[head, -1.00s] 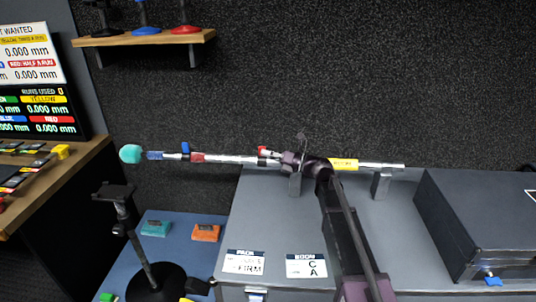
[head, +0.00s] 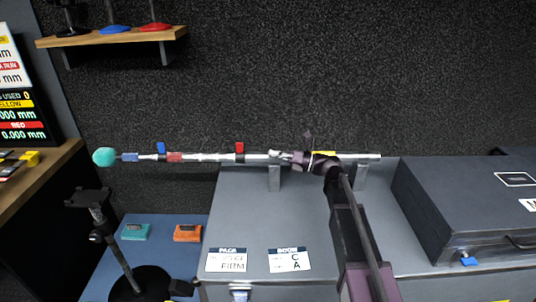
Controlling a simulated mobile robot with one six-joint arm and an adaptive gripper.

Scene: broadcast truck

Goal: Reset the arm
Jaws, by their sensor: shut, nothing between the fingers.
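My gripper (head: 274,154) is shut and empty in the head view. It points left, in front of or just beside the boom pole (head: 210,157); I cannot tell whether it touches. The silver pole lies level, with a teal foam ball (head: 103,157) at its left end. A blue lever (head: 161,147) and a red lever (head: 239,147) stand up from it. The red lever is a little left of my fingertips, with a gap. My wrist partly hides the yellow band (head: 324,153) on the pole.
The pole rests on grey supports on a grey case (head: 240,210) bearing two white cards. A dark case (head: 465,205) stands at right. A black stand (head: 98,215) is at lower left, near teal (head: 136,231) and orange (head: 187,233) blocks. A wooden shelf (head: 110,37) hangs above.

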